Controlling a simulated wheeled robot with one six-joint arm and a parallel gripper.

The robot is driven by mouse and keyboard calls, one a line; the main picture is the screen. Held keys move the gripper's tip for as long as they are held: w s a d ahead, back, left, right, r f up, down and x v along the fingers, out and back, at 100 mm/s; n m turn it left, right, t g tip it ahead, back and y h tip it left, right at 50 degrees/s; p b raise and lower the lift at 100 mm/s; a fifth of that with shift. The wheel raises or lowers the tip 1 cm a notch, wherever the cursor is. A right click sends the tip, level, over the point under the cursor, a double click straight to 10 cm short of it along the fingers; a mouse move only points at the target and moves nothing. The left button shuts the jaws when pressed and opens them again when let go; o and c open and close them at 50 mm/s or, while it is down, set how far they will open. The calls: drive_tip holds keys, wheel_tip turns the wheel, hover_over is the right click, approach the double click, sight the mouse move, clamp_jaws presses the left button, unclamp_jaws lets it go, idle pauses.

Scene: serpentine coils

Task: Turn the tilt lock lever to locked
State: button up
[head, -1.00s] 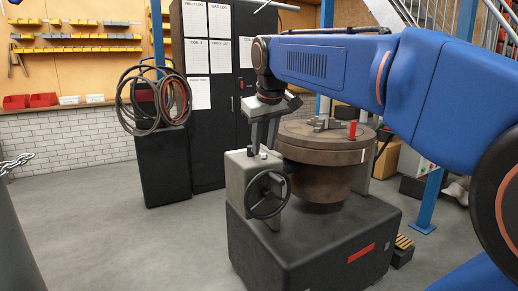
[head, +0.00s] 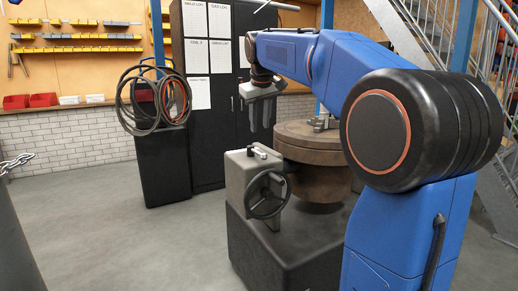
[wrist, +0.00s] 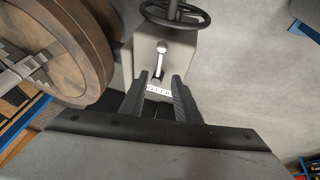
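The tilt lock lever (wrist: 161,58) is a small silver handle on top of a grey housing (head: 238,178). In the wrist view it points down the picture from its round pivot toward a white marked strip (wrist: 159,90), too small to read. In the head view the lever (head: 259,152) is tiny and its angle is unclear. My gripper (head: 261,127) hangs above the housing, fingers down and clear of it. In the wrist view the gripper (wrist: 160,78) is open and empty, with the lever seen beyond the gap between its fingertips.
A black handwheel (head: 267,194) sticks out from the housing's front. A round brown turntable (head: 305,140) stands close beside it on a dark base (head: 265,255). A black cabinet and a stand with coiled hoses (head: 153,100) are behind.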

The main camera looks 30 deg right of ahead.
sight(259, 154)
drive_tip(key=x, duration=1.1)
drive_tip(key=shift+w+f, duration=0.1)
drive_tip(key=shift+f, duration=0.25)
clamp_jaws()
